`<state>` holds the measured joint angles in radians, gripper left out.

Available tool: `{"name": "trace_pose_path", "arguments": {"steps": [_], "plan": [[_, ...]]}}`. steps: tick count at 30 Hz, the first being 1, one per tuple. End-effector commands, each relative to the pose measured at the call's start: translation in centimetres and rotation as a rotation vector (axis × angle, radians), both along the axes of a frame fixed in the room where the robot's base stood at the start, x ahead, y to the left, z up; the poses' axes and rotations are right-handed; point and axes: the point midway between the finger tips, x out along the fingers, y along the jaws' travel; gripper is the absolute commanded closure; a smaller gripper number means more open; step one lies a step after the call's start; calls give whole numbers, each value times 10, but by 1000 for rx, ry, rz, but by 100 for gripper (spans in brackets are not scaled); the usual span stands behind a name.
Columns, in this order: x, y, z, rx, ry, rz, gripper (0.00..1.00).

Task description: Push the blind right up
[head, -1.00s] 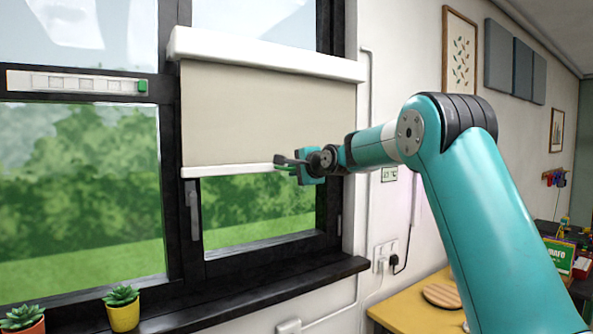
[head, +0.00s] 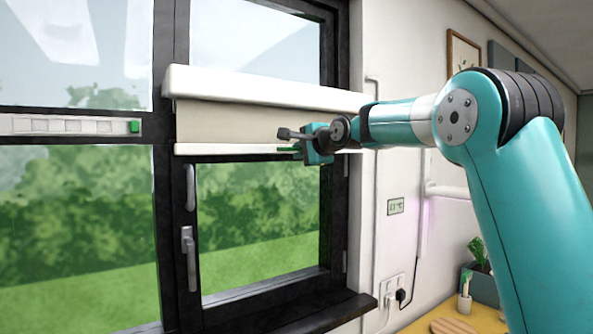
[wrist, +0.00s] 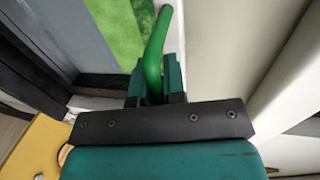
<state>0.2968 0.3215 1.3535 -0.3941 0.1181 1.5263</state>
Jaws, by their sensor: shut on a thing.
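The beige blind (head: 228,124) hangs under a white cassette (head: 260,88) over the upper part of the right window. Its white bottom bar (head: 225,148) is a short way below the cassette, and a strip of fabric shows between them. My gripper (head: 298,147) is at the right part of the bottom bar. In the wrist view a green curved handle (wrist: 154,52) stands between the jaws of my gripper (wrist: 157,82), which are shut on it. In the head view only a bit of the green handle shows at the jaws.
A slotted white strip with a green end (head: 70,125) is on the left crossbar. A thermostat (head: 396,206) and pipes are on the wall to the right, above a yellow table (head: 425,322).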

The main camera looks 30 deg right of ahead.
Motion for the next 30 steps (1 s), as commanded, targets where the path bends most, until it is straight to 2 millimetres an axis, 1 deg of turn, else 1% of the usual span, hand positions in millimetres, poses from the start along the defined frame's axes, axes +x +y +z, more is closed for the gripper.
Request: {"name": "trace_pose_path", "arguments": {"steps": [1, 3, 6, 9, 12, 15, 27, 28, 29, 30], "plan": [[-2, 1, 25, -1, -4, 1, 100], [-2, 3, 42, -1, -2, 3, 100], [-1, 6, 62, -1, -2, 5, 100], [0, 9, 76, -1, -2, 7, 100], [1, 10, 85, -1, -1, 7, 100], [1, 11, 89, -1, -1, 8, 100], [0, 11, 93, -1, -11, 9, 100], [0, 11, 94, -2, -11, 9, 84], [0, 11, 94, -2, -12, 9, 77], [0, 11, 94, -2, -12, 9, 68]]}}
